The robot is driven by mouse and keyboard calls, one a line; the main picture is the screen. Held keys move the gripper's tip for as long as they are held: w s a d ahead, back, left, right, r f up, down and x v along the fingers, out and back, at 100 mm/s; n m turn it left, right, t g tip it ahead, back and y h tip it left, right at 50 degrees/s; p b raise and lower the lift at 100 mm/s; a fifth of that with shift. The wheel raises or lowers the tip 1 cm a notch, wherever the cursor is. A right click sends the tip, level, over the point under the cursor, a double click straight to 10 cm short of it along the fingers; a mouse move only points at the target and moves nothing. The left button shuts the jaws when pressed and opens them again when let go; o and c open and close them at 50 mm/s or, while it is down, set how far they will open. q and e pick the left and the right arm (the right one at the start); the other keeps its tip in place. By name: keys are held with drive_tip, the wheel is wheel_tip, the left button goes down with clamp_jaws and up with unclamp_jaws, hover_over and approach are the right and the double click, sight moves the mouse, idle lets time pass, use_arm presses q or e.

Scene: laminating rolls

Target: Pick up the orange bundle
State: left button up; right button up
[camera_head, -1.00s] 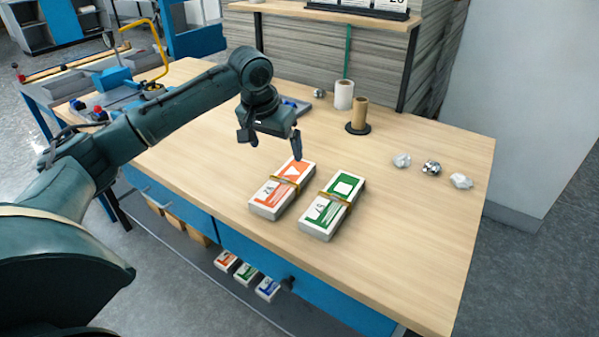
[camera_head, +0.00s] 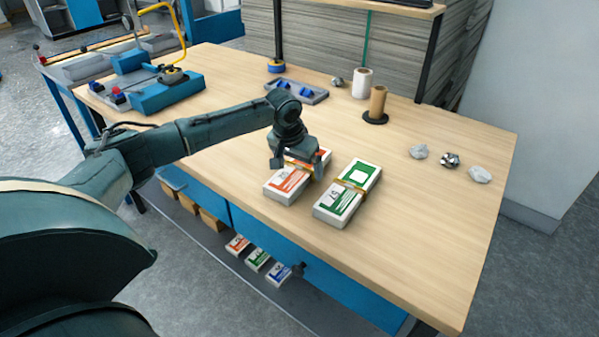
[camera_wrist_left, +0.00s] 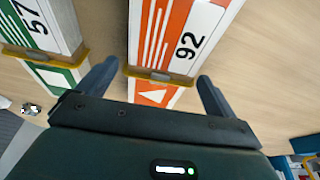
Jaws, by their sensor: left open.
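The orange bundle (camera_head: 288,184) is a white and orange block with a tan band, lying on the wooden table. In the left wrist view the orange bundle (camera_wrist_left: 178,38) shows its number 92 and its band. My left gripper (camera_head: 297,165) is over the far part of the bundle and partly hides it. In the left wrist view the open fingers of my left gripper (camera_wrist_left: 158,82) stand on either side of the bundle near its band, with nothing held. I cannot tell how far down the fingertips reach. My right gripper is in neither view.
A green bundle (camera_head: 347,194) lies close to the right of the orange one. Crumpled balls (camera_head: 450,160) lie at the right. A brown roll on a black base (camera_head: 377,102) and a white roll (camera_head: 362,83) stand behind. The table's front right is clear.

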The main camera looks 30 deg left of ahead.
use_arm(q)
drive_tip(key=shift+f, duration=0.15)
drive_tip(key=c, duration=1.3)
